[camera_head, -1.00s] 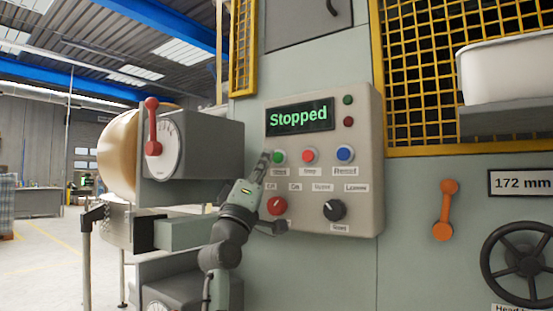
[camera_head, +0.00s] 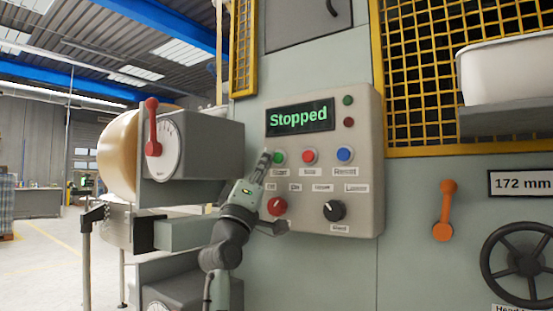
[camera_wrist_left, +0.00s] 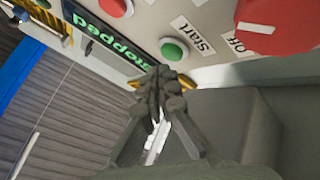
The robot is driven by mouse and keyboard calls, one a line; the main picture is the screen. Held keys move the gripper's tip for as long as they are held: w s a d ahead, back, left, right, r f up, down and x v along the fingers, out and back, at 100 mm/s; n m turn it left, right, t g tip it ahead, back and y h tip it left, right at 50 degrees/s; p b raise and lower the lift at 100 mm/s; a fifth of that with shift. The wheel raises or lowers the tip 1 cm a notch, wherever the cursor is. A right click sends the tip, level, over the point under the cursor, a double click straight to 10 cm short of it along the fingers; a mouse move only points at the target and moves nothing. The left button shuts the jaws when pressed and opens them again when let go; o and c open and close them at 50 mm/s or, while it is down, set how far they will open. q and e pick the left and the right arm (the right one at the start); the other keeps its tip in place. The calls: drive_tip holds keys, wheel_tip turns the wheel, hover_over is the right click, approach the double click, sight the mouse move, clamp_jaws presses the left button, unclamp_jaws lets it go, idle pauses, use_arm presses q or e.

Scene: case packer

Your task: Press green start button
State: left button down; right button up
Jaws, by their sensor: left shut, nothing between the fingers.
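The green start button (camera_head: 279,156) is at the left of the top button row on the grey control panel (camera_head: 366,200). In the left wrist view the green button (camera_wrist_left: 174,50) shows whole beside its Start label. My left gripper (camera_head: 265,157) is shut and empty, with its fingertips just left of the button. In the left wrist view its fingertips (camera_wrist_left: 163,80) are close below the button, and a small gap seems to remain; contact cannot be told for sure. The display (camera_head: 299,117) reads "Stopped". My right gripper is not in view.
A red button (camera_head: 309,156) and a blue button (camera_head: 344,154) sit to the right in the same row. Below are a red knob (camera_head: 277,206) and a black knob (camera_head: 334,210). A grey box with a red lever (camera_head: 152,127) stands left of the panel, near my left arm.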

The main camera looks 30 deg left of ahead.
use_arm(q)
drive_tip(key=shift+w, duration=0.1)
idle(0.4)
drive_tip(key=shift+w, duration=0.3)
drive_tip(key=shift+w, duration=0.45)
idle(0.7)
drive_tip(key=shift+s+d, duration=0.1)
drive_tip(key=shift+s+p, duration=0.35)
drive_tip(key=shift+s, duration=0.4)
drive_tip(key=shift+s, duration=0.1)
drive_tip(key=s, duration=0.3)
drive_tip(key=s+p, duration=0.1)
drive_tip(key=shift+s+a, duration=0.25)
drive_tip(key=shift+s, duration=0.15)
idle(0.6)
